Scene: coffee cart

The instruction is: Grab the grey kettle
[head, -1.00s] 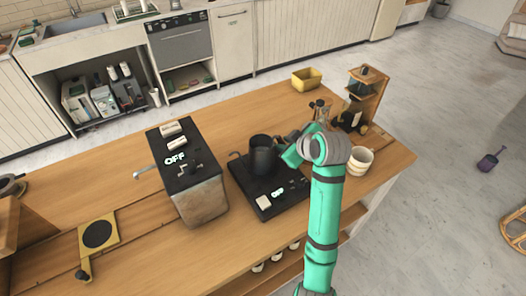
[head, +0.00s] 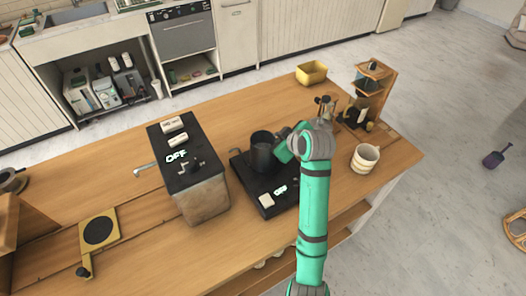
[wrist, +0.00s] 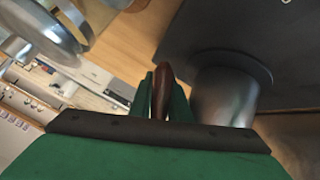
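The grey kettle (head: 262,154) is a dark, upright cylinder with a thin spout to its left. It stands on the black hot plate (head: 251,187), which is marked OFF. My gripper (wrist: 161,95) is at the kettle's right side, where its fingers are small and partly hidden in the head view. In the wrist view the two green fingers sit close together around a brown upright piece, which looks like the kettle's handle (wrist: 160,88). They appear shut on it.
A black-topped metal machine (head: 203,200), marked OFF, stands left of the hot plate. A cream cup (head: 364,160), a wooden stand (head: 377,85) and a yellow tub (head: 311,72) are to the right and back.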

